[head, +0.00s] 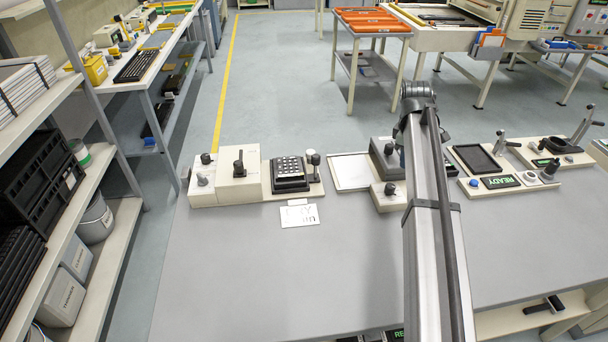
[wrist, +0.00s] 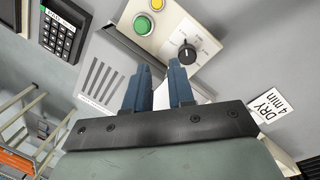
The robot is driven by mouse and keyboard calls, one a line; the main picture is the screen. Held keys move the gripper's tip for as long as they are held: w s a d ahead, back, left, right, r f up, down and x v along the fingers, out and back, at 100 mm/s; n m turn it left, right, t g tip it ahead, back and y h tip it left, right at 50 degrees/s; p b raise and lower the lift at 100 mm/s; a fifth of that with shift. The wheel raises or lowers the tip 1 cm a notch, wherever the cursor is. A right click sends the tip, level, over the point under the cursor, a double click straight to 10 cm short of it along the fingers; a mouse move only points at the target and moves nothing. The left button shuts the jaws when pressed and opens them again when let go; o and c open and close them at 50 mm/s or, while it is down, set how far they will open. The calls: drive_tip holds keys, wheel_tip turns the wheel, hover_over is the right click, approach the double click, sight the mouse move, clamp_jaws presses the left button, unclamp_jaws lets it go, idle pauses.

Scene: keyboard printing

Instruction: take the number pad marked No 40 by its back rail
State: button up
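In the head view a dark number pad (head: 289,172) with pale keys sits on a cream base at the middle left of the grey bench. I cannot read a No 40 mark on it, and its back rail is not distinct. In the wrist view a black keypad (wrist: 58,33) with a small green display is at the upper left; I cannot tell if it is the same pad. My gripper (wrist: 161,75) shows two blue fingers set apart, with nothing held between them. It is away from the keypad. The head view does not show its fingertips.
In the wrist view a cream panel (wrist: 166,25) with buttons and a black knob is beyond the fingers. A "DRY 4 min" card (wrist: 270,108) is at right. Cream fixtures with upright knobs flank the pad in the head view. The bench front (head: 270,285) is clear.

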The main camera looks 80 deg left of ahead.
drive_tip(key=s+a+r+n+g, duration=0.1)
drive_tip(key=s+a+n, duration=0.15)
drive_tip(key=s, duration=0.55)
drive_tip(key=s+a+n, duration=0.2)
drive_tip(key=s+a, duration=0.1)
drive_tip(key=s, duration=0.5)
drive_tip(key=r+n, duration=0.2)
drive_tip(key=n, duration=0.2)
hover_over(290, 182)
drive_tip(key=shift+g+h, duration=0.3)
drive_tip(key=shift+g, duration=0.1)
wheel_tip(290, 182, down, 14)
drive_tip(key=shift+r, duration=0.1)
clamp_jaws()
